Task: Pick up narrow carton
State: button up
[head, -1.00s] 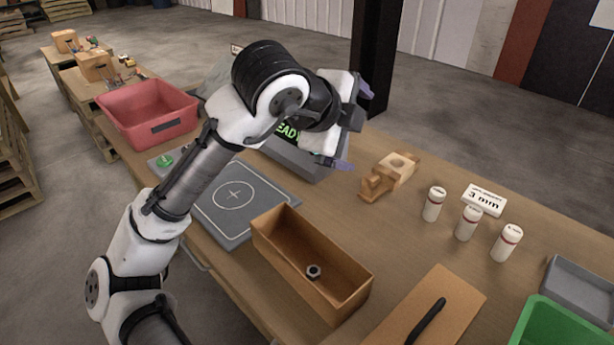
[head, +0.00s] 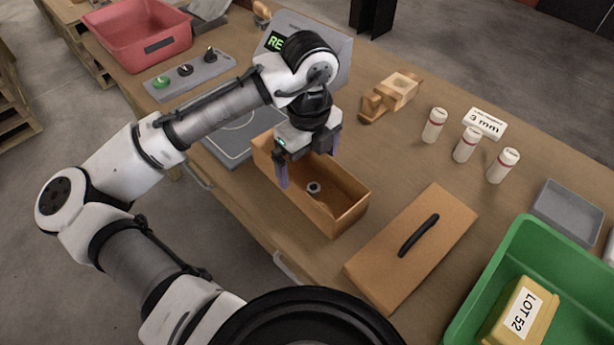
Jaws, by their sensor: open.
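The narrow carton is a long, open brown box (head: 345,218) on the workbench in the head view. A dark hex nut (head: 313,188) lies inside on its floor. My gripper (head: 309,165) is over the carton's far-left half, pointing down, with its jaws open. One bluish finger shows against the near long wall and the other near the far long wall. I cannot tell whether either finger touches the carton or how far down they reach. The gripper hides part of the carton's far end.
A brown panel with a black handle (head: 440,235) lies right of the carton. A green crate (head: 565,260) holds a yellow LOT 52 block (head: 518,312). White cylinders (head: 467,145), a wooden fixture (head: 390,97), a display unit (head: 335,55) and a red bin (head: 140,35) stand behind.

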aim_at(307, 175)
jog(key=shift+w+a+f+p, duration=0.1)
jog(key=shift+f+p, duration=0.2)
jog(key=shift+f, duration=1)
jog(key=shift+a+f+p, duration=0.1)
jog(key=shift+f+p, duration=0.15)
jog(key=shift+f, duration=1)
jog(key=c, duration=0.9)
jog(key=shift+o, duration=0.2)
jog(key=shift+r, duration=0.1)
